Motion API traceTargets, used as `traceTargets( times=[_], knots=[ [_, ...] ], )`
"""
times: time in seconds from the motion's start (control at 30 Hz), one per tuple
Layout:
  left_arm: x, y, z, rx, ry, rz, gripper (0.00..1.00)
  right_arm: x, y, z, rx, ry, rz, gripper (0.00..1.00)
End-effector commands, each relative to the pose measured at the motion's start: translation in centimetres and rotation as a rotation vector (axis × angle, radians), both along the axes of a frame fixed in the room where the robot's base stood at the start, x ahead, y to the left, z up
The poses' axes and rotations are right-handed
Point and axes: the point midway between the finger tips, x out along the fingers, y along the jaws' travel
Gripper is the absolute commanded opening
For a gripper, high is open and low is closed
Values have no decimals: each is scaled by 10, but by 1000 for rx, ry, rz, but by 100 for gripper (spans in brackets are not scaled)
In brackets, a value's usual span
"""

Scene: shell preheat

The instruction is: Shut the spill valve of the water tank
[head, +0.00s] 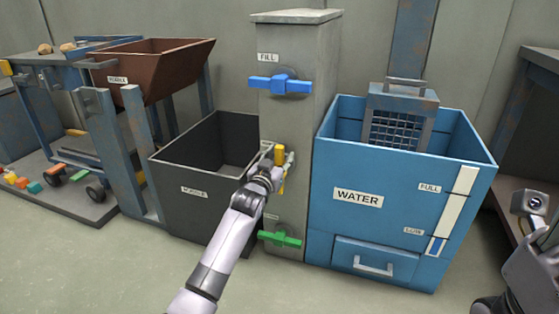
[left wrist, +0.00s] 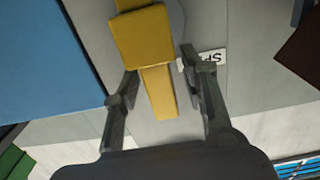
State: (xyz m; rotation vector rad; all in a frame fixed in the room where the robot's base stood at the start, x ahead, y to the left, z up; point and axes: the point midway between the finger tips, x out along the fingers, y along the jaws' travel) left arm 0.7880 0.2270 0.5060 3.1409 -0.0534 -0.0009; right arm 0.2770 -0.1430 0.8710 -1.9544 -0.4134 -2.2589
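The yellow spill valve handle (head: 281,157) is on the front of the grey column between the dark bin and the blue water tank (head: 400,232). It stands upright, while the blue and green handles lie level. My left gripper (head: 273,158) is at the yellow handle and hides part of it. In the left wrist view, the yellow handle (left wrist: 160,92) lies between the two fingers of my gripper (left wrist: 159,70), with gaps on both sides. The gripper is open. A partly hidden label starting "SP" (left wrist: 207,57) is beside it. My right arm shows at the right edge; its fingers are not visible.
The blue FILL handle (head: 281,84) is above and the green handle (head: 280,239) is below on the same column (head: 290,50). A dark bin (head: 200,205) stands left. A brown hopper (head: 150,68) is behind it. The floor in front is clear.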

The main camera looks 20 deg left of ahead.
Motion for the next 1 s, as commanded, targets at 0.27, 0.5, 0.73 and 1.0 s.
traceTargets(
  times=[0.27, 0.5, 0.73, 1.0],
  knots=[
    [0, 0, 0, 0, 0, 0, 34, 0, 0, 0, 0, 0, 0, 40],
    [0, 0, 0, 0, 0, 0, 18, 0, 0, 0, 0, 0, 0, 40],
    [0, 0, 0, 0, 0, 0, 3, 0, 0, 0, 0, 1, 1, 40],
    [0, 0, 0, 0, 0, 0, 0, 0, 0, 0, 0, 1, 1, 40]
  ],
)
